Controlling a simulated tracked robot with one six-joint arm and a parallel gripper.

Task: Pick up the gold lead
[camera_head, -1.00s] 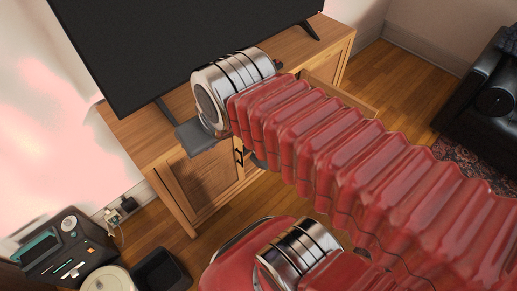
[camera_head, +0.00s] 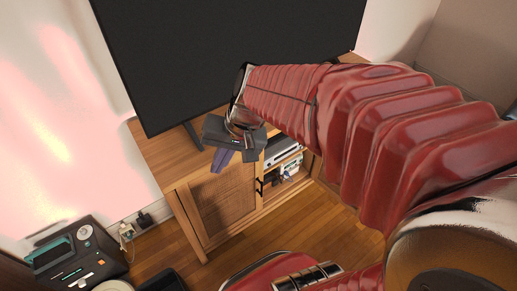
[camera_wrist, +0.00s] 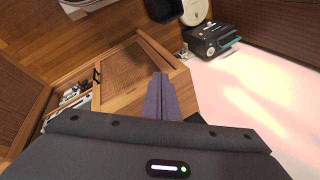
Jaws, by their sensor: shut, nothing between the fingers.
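I cannot make out a gold lead in any view. My gripper (camera_head: 221,165) is at the front left of the wooden TV cabinet (camera_head: 160,152), near its top edge in the picture. Its purple-grey fingers are together and empty, and they also show in the wrist view (camera_wrist: 159,80), in front of the cabinet (camera_wrist: 183,90). I cannot tell whether they touch the cabinet. My arm hides the right part of the cabinet in the head view.
A large black TV (camera_head: 230,50) stands on the cabinet. Open shelves (camera_head: 283,160) hold white and dark devices.

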